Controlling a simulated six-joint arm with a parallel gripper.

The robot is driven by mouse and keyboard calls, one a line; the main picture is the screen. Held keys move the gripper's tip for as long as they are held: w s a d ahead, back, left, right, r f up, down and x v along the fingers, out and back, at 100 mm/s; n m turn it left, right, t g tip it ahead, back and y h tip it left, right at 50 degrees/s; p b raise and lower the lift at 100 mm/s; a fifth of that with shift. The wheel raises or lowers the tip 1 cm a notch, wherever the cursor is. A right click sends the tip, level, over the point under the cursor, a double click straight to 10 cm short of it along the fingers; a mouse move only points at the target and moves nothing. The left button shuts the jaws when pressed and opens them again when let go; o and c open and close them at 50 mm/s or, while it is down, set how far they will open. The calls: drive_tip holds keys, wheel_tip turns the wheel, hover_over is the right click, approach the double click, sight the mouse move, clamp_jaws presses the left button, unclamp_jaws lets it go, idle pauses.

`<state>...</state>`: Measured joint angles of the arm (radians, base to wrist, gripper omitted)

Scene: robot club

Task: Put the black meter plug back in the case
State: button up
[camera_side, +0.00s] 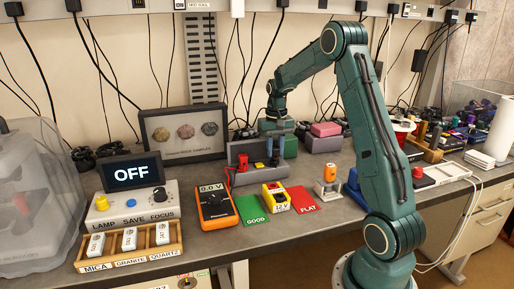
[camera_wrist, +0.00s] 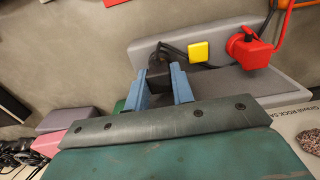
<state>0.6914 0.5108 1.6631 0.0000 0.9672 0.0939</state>
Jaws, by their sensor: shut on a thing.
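My gripper (camera_side: 276,148) is at the right end of the grey case (camera_side: 240,179), over its ledge. In the wrist view its two blue fingers (camera_wrist: 162,92) are shut on the black plug (camera_wrist: 157,74), which is partly hidden between them. A dark lead runs from the plug along the case (camera_wrist: 222,78), past a yellow tag (camera_wrist: 198,51). The red plug (camera_wrist: 250,50) sits at the other end of the case. I cannot tell whether the black plug touches the case or is seated in it. The orange meter (camera_side: 215,206) stands in front, reading about zero.
A yellow and red battery (camera_side: 276,198) stands between the green GOOD mat (camera_side: 249,211) and the red FLAT mat (camera_side: 302,200). An orange cell (camera_side: 330,174) stands on a holder to the right. A framed rock display (camera_side: 158,125) is behind; grey and green boxes crowd the back right.

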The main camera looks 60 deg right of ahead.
drive_tip(key=shift+f, duration=0.7)
idle(1.8)
drive_tip(key=o, duration=1)
drive_tip(key=shift+r, duration=0.15)
wheel_tip(320, 180, up, 14)
drive_tip(key=shift+f, duration=0.2)
